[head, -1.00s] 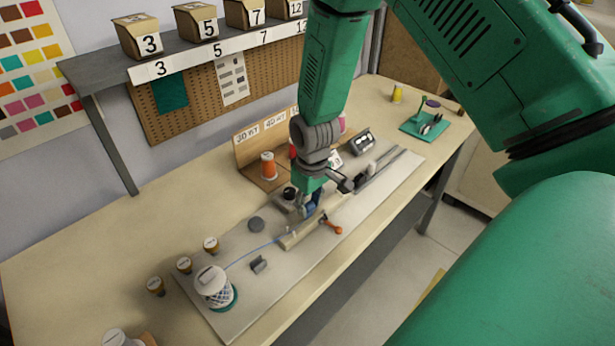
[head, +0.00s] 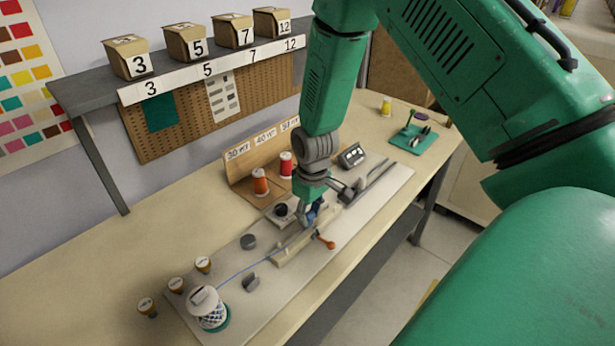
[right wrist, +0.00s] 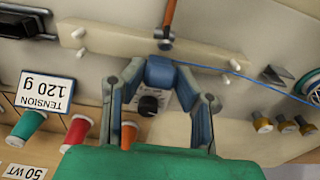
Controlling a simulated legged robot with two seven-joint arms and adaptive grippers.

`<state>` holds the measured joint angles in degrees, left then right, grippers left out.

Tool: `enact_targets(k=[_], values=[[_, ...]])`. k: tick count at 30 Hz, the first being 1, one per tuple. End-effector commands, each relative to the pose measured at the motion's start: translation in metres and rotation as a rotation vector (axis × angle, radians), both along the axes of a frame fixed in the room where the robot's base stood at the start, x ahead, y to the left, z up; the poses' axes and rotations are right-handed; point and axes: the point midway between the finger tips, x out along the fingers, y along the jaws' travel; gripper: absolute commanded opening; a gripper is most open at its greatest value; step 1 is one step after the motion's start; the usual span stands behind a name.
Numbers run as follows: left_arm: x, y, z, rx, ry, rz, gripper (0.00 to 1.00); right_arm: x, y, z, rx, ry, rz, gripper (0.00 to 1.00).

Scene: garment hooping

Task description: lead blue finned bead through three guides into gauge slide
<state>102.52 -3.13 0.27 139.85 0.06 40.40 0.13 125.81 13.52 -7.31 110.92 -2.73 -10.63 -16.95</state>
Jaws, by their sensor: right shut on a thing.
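My right gripper (head: 312,213) is shut on the blue bead (right wrist: 160,73), holding it over the pale guide bar (head: 290,254). The bead's fins cannot be made out. The blue thread (head: 250,266) runs from the white spool (head: 206,304) towards the bar; it also shows in the right wrist view (right wrist: 268,84). White guide pins (right wrist: 235,65) stand at the bar's ends. An orange-handled lever (head: 326,242) sits beside the bar. The dark rail of the gauge slide (head: 378,176) lies beyond my gripper. My left gripper is out of view.
A dark round knob (right wrist: 148,105) is close by the right gripper. Orange (head: 260,183) and red (head: 286,164) spools stand behind the pale board (head: 182,318). Small amber-sided pots (head: 203,265) stand at the left. A display box (head: 352,156) stands at the back.

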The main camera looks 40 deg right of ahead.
Motion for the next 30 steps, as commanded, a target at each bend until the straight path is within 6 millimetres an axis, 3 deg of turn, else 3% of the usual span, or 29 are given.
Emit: enact_targets(k=[30], values=[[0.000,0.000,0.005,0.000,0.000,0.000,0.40,0.003,-0.030,0.000,-0.001,-0.001,0.000,0.00]])
